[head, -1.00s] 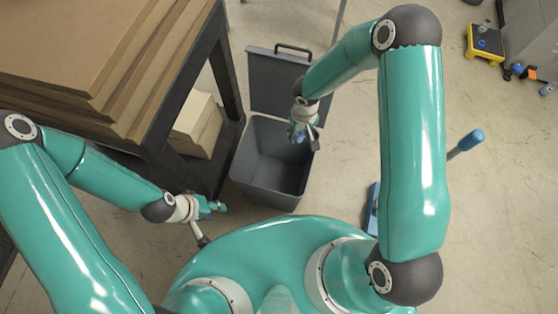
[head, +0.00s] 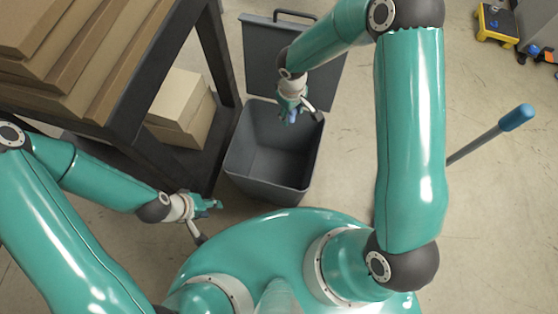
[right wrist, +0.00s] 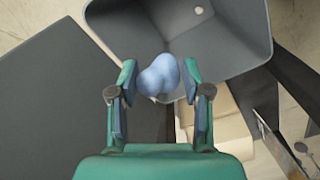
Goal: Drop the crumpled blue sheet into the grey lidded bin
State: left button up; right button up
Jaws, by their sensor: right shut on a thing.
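The grey bin (head: 232,160) stands open on the floor in front of me in the head view. Its lid (head: 262,60) is swung back on the far side. My right gripper (head: 291,113) is over the far part of the bin opening, shut on the crumpled blue sheet (head: 293,116). In the right wrist view the sheet (right wrist: 158,77) is a pale blue lump between the fingers (right wrist: 163,82), with the bin (right wrist: 235,40) beyond at the upper right and the lid (right wrist: 45,100) at left. My left gripper (head: 215,204) is low, left of the bin's near corner, apparently empty; its opening is unclear.
A dark-framed table with stacked brown boards (head: 70,60) stands close to the bin's left, with tan boxes (head: 180,110) on its lower shelf. A blue-ended handle (head: 515,118) sticks up at right. A yellow-and-black item (head: 497,22) lies at the far right.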

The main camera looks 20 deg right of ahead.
jog(key=a+f+n+b, duration=0.1)
jog(key=f+n+b, duration=0.2)
jog(key=f+b, duration=0.4)
jog(key=w+a+f+n+b, duration=0.1)
jog(key=a+f+n+b, duration=0.1)
jog(key=f+b, duration=0.5)
jog(key=n+b, duration=0.1)
jog(key=b, duration=0.3)
jog(key=shift+w+a+f, duration=0.15)
jog(key=shift+a, duration=0.15)
jog(key=o, duration=0.8)
notch_tip(320, 180, up, 12)
